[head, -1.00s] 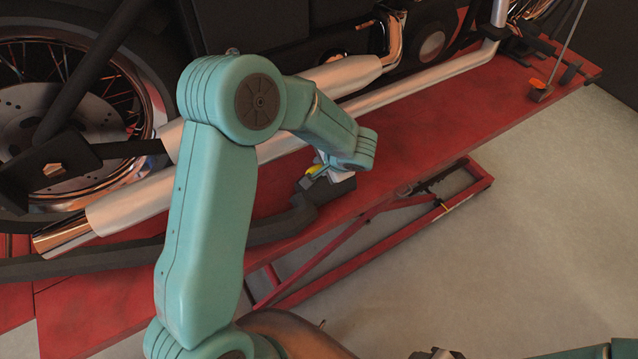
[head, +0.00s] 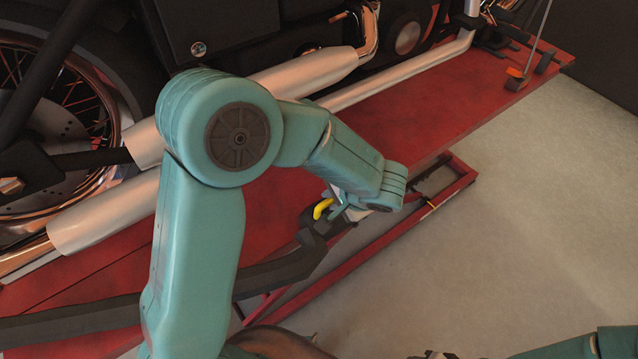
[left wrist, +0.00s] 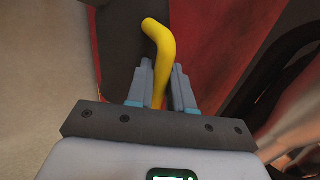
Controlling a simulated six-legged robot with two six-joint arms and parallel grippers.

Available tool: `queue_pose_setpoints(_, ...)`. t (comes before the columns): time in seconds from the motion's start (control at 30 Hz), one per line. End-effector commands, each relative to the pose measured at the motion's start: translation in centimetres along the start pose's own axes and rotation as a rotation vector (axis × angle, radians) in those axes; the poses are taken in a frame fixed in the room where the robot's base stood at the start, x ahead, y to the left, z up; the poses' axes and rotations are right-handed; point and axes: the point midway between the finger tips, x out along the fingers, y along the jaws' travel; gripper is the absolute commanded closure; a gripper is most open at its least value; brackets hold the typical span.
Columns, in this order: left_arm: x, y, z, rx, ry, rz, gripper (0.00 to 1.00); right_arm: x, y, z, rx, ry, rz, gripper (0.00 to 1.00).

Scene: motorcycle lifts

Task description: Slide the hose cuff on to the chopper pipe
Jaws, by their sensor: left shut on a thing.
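My left gripper (head: 333,212) is shut on the yellow handle (head: 322,208) of the hose cuff. The left wrist view shows the bent yellow handle (left wrist: 160,50) between my two grey fingers (left wrist: 160,88). The dark hose cuff (head: 314,236) sits at the end of a black hose, over the front edge of the red lift. The chopper pipe (head: 105,215) is the lower silver exhaust; its chrome tip is at the far left, well apart from the cuff. My left arm hides the middle of the pipe. Only a sliver of my right gripper (head: 435,355) shows at the bottom edge.
The black hose (head: 270,275) runs from the cuff down to the left. The red lift platform (head: 400,130) bears the motorcycle, with a rear wheel (head: 60,110) at left and a second, upper silencer (head: 300,75). Grey floor (head: 520,210) is clear at the right.

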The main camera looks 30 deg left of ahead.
Motion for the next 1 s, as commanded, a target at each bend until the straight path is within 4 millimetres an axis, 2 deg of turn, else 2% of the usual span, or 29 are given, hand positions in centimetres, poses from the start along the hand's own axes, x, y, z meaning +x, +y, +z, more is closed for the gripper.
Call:
queue_pose_setpoints(0.2, -2.2, 3.5, -0.1, 0.002, 0.005, -0.003, 1.00, 1.1, 0.4, 0.0, 0.000, 0.000, 0.000, 0.57)
queue_pose_setpoints(0.4, -3.5, 5.0, -0.1, -0.001, 0.003, -0.003, 1.00, 1.5, 0.5, 0.0, 0.000, 0.000, 0.000, 0.57)
queue_pose_setpoints(0.73, -4.2, 5.0, 0.1, -0.004, 0.002, -0.003, 1.00, 1.8, 0.6, 0.0, 0.000, 0.000, 0.000, 0.57)
queue_pose_setpoints(1.0, -4.1, 5.1, 2.3, -0.003, 0.003, -0.003, 1.00, 2.9, 1.0, -0.1, 0.000, 0.000, 0.000, 0.57)
